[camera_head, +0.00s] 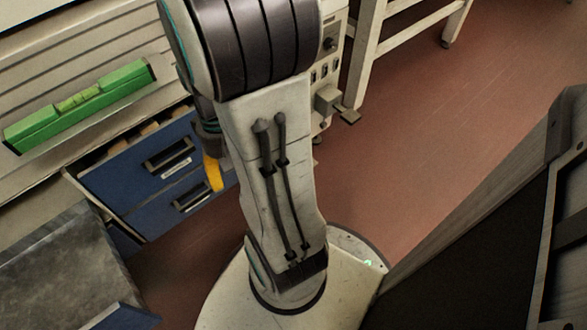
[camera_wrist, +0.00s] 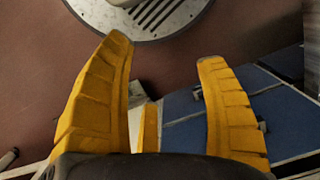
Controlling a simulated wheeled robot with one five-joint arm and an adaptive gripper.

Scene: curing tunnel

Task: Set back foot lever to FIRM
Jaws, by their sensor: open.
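A small grey pedal-like part (camera_head: 347,116) sticks out low on the front of a cream machine (camera_head: 325,70), just right of my arm in the head view. It may be the foot lever; I cannot read any FIRM marking or tell its setting. In the head view only a bit of yellow finger shows left of my arm, in front of the blue drawers; the rest is hidden. A dark grey rod end (camera_wrist: 8,158) shows at the wrist view's lower left; I cannot tell what it is.
A white-legged table (camera_head: 365,55) stands behind. Red-brown floor (camera_head: 430,130) is clear at the right.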

